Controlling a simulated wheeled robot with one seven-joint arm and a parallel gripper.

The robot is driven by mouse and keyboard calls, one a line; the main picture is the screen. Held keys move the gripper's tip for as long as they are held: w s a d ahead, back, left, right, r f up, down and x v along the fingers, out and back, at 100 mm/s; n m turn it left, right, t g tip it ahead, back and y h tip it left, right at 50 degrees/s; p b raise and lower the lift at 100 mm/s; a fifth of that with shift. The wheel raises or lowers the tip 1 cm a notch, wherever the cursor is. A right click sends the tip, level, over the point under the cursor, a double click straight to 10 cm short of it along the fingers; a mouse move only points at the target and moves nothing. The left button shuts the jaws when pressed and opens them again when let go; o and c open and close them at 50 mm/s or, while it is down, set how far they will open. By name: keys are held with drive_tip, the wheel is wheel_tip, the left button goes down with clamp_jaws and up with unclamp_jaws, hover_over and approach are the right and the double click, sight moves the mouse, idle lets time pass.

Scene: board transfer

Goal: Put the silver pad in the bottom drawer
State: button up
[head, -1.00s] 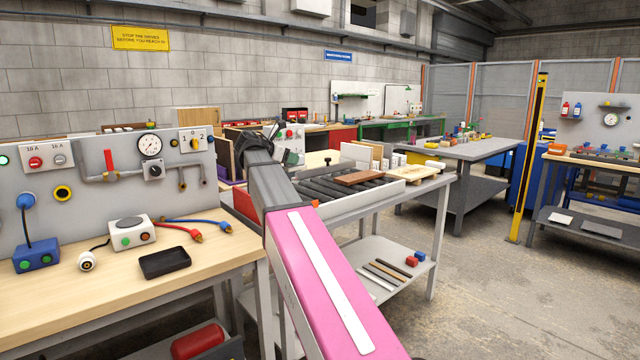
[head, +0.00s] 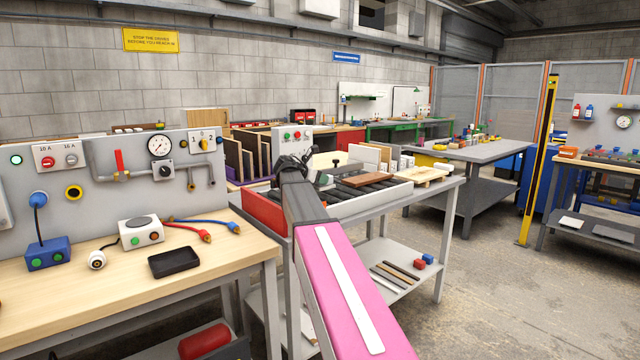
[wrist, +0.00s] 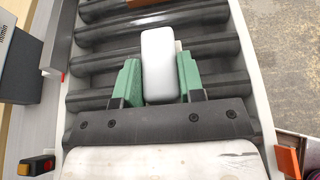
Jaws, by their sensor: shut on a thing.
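The silver pad (wrist: 158,58) is a pale, rounded block in the wrist view. It sits between the two green fingers of my gripper (wrist: 157,80), which is shut on it. Dark rollers lie behind the pad in that view; I cannot tell how far above them it is. In the head view my gripper (head: 292,163) is at the left end of the roller table, mostly hidden behind my own arm, and the pad cannot be made out. I cannot make out a bottom drawer with certainty in either view.
The roller conveyor (head: 372,190) carries a brown board (head: 366,181), with upright boards behind it. A workbench (head: 120,285) at left holds a black tray (head: 174,262) and a white button box (head: 141,232). A red cylinder (head: 204,340) lies below it. Open floor is at right.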

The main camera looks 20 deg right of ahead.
drive_tip(key=shift+f, duration=0.75)
drive_tip(key=o, duration=0.9)
drive_tip(key=shift+f, duration=0.1)
drive_tip(key=shift+o, duration=0.2)
drive_tip(key=v, duration=1.2)
